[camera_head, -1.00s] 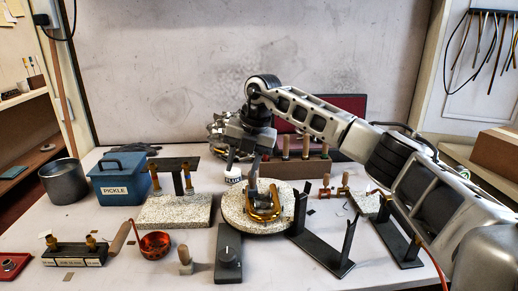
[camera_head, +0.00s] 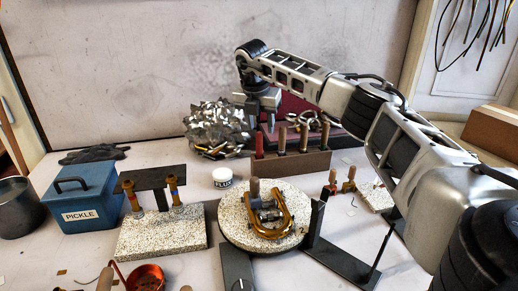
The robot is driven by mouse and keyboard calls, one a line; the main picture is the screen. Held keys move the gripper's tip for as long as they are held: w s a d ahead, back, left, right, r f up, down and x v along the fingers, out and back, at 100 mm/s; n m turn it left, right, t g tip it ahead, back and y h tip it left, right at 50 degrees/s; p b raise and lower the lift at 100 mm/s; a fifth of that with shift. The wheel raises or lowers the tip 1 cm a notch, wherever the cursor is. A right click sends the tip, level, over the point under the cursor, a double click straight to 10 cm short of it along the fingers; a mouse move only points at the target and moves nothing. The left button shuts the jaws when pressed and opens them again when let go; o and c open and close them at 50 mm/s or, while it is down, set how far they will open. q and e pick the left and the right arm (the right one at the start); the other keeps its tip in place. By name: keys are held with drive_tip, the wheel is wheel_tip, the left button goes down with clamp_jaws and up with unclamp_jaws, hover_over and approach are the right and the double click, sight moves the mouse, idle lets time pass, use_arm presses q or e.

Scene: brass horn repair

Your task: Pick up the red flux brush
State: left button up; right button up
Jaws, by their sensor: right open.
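A wooden block rack (camera_head: 305,163) stands behind the round soldering plate, with several upright handles in it. A reddish upright handle (camera_head: 259,146) is at the rack's left end; it may be the red flux brush, but its bristles are not visible. My right gripper (camera_head: 264,122) hangs fingers down just above that left end, open and empty. I cannot tell whether its fingertips touch the handle. A white flux jar (camera_head: 222,178) stands to the left, in front of the rack. My left gripper is not in view.
A round speckled plate (camera_head: 236,233) holds a curved brass tube (camera_head: 285,228). A pile of metal scraps (camera_head: 218,128) lies behind. The blue pickle box (camera_head: 80,199), a speckled block (camera_head: 165,240) and dark metal stands (camera_head: 340,262) surround the work area. Bare table lies around the jar.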

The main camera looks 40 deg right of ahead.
sight(259, 132)
drive_tip(key=shift+w+a+p+x, duration=0.1)
drive_tip(key=shift+p+x, duration=0.2)
drive_tip(key=shift+x, duration=1.2)
drive_tip(key=shift+w+a+p+x, duration=0.15)
drive_tip(key=shift+p+x, duration=0.1)
drive_tip(key=shift+x, duration=1.25)
clamp_jaws()
